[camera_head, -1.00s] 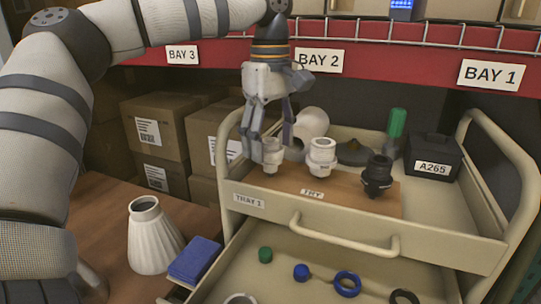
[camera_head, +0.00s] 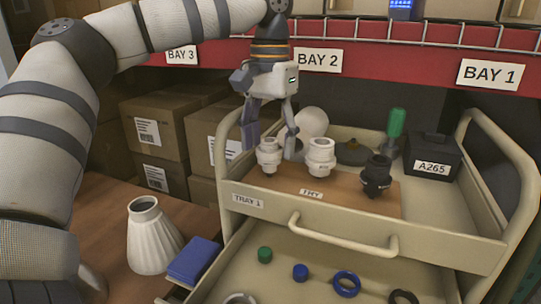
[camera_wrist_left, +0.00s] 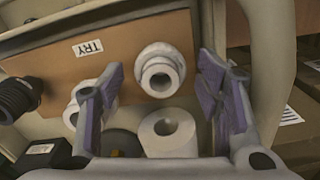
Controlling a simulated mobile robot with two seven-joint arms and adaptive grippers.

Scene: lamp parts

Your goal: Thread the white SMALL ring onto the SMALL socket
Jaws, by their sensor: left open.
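The leftmost white socket (camera_head: 269,156) stands upright on a brown board on the cart's top tray; it also shows in the wrist view (camera_wrist_left: 161,76). A wider white collar surrounds its body; I cannot tell whether this is the separate small ring. My left gripper (camera_head: 269,145) is open, its fingers on either side of the socket's top and apart from it. The wrist view shows the open fingers (camera_wrist_left: 161,78) with nothing held between them. A second white socket (camera_head: 320,157) and a black socket (camera_head: 376,176) stand to the right. My right gripper is out of view.
The open drawer holds a green piece (camera_head: 264,254), two blue pieces, a black ring (camera_head: 404,297) and a pale ring (camera_head: 240,298) cut by the picture edge. A white vase (camera_head: 153,237) is left.

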